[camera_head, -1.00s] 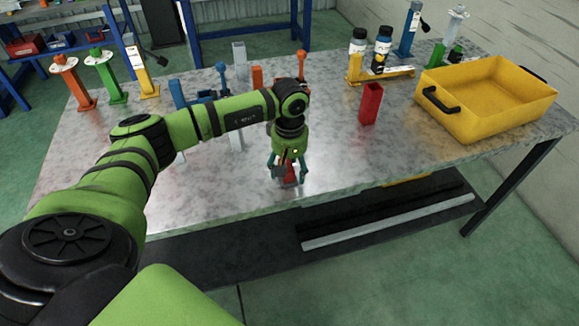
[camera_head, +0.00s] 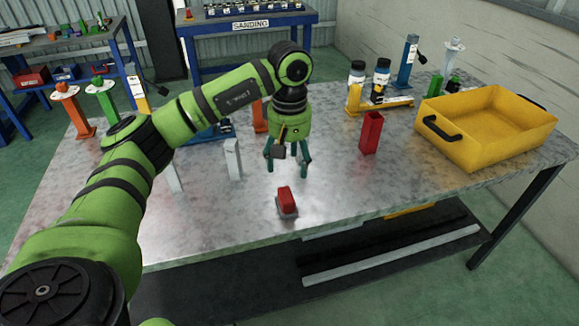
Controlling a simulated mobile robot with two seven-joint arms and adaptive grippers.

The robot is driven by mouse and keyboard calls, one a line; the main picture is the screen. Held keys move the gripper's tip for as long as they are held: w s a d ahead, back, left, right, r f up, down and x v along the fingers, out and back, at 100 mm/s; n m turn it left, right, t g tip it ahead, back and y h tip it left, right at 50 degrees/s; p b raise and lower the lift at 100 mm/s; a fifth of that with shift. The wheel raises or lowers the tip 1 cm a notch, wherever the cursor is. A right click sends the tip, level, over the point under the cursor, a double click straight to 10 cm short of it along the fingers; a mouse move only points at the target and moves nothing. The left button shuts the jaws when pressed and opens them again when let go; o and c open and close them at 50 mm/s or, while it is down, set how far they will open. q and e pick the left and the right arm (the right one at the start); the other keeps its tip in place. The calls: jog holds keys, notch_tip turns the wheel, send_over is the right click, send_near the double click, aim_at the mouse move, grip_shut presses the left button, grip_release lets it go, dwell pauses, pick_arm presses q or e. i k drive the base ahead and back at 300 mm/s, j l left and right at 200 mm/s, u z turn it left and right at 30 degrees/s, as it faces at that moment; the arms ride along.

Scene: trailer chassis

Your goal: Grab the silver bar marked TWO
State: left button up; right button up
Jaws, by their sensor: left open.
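Two silver upright bars stand on the metal table (camera_head: 340,190). One silver bar (camera_head: 233,160) is left of my gripper, and another silver bar (camera_head: 172,178) is farther left, partly behind my arm. I cannot read any marking on either, so I cannot tell which is TWO. My left gripper (camera_head: 287,166) points down with its fingers apart and empty, to the right of the nearer silver bar. It hangs above and behind a red block with a grey base (camera_head: 287,201), apart from it. My right gripper is not in view.
A red upright block (camera_head: 371,132) and a yellow bin (camera_head: 487,128) stand to the right. A yellow holder (camera_head: 378,102) and bottles are at the back. Orange (camera_head: 74,112) and green (camera_head: 106,100) posts stand at the left. The front middle of the table is mostly clear.

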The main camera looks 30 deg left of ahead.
aim_at(230, 146)
jog(key=u, duration=1.45)
